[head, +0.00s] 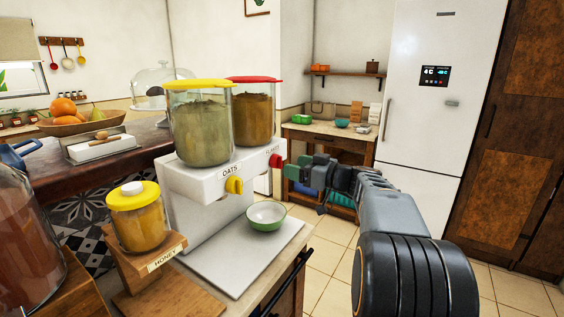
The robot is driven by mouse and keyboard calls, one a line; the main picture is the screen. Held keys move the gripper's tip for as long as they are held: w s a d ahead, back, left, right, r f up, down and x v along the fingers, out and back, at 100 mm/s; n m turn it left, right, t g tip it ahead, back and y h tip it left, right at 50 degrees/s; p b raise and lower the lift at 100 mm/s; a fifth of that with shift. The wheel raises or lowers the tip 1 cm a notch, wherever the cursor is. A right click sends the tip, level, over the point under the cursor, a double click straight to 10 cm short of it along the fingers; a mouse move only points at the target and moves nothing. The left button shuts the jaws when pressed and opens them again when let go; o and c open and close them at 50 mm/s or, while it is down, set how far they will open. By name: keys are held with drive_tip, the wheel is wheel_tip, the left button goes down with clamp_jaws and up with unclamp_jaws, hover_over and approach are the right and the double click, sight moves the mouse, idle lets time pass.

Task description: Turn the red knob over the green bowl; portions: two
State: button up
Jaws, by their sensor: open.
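The white dispenser (190,187) stands on the counter with two clear canisters. The red knob (275,160) is on its front at the right, beside a partly hidden label and below the red-lidded canister (253,118). The green bowl (266,216), white inside, stands upright and looks empty on the pale base plate, roughly below the red knob. My gripper (297,175) is open and empty, just right of the red knob and above the bowl's level. Its fingers point left at the knob. I cannot tell whether they touch it.
A yellow knob (234,185) labelled OATS sits left of the red one, under the yellow-lidded canister (202,130). A honey jar (137,217) on a wooden stand and a large glass jar (25,240) are at the left. The floor (325,250) behind my arm is clear.

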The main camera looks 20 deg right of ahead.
sight(281, 163)
drive_tip(key=shift+p+x, duration=0.35)
drive_tip(key=shift+x, duration=2.4)
drive_tip(key=shift+c, duration=0.2)
drive_tip(key=c, duration=0.9)
